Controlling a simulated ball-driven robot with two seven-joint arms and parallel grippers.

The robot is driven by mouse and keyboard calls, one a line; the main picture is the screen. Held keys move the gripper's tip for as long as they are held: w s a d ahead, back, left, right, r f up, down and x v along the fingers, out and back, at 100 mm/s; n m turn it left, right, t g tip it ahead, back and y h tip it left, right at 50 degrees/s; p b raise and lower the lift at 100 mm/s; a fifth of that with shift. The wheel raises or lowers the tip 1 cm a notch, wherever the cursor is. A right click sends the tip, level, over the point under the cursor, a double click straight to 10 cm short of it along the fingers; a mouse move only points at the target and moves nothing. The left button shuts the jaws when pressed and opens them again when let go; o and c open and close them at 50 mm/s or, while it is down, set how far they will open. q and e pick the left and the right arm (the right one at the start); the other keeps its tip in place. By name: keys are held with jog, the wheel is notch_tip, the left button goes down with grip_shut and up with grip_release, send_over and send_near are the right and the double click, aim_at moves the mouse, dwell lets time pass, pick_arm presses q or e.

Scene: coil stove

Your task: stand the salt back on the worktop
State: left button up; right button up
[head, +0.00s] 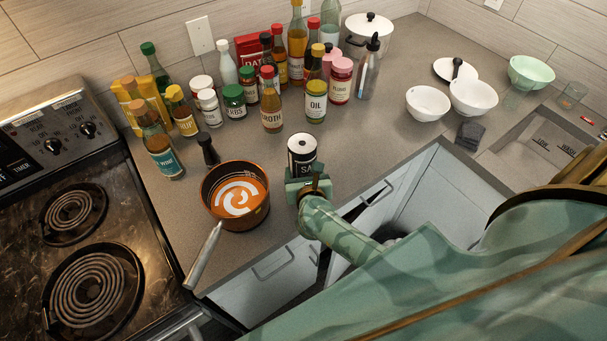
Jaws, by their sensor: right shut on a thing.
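I cannot tell whether the base touches the worktop. My left gripper is not in view.
A copper pan (236,196) with orange soup stands just left of the salt, its handle over the front edge. A small dark bottle (208,150) is behind the pan. Several bottles and jars, including an oil bottle (316,100), stand behind. The coil stove (85,225) is left.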

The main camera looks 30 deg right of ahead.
jog(key=shift+r, duration=0.15)
jog(key=o, duration=1.5)
jog(key=shift+f, duration=0.2)
jog(key=shift+s+a+r, duration=0.1)
jog(key=shift+s+r, duration=0.05)
jog(key=shift+r, duration=0.1)
jog(key=p+v, duration=0.1)
jog(key=v, duration=1)
jog(key=shift+s+a, duration=0.15)
jog(key=shift+s, duration=0.15)
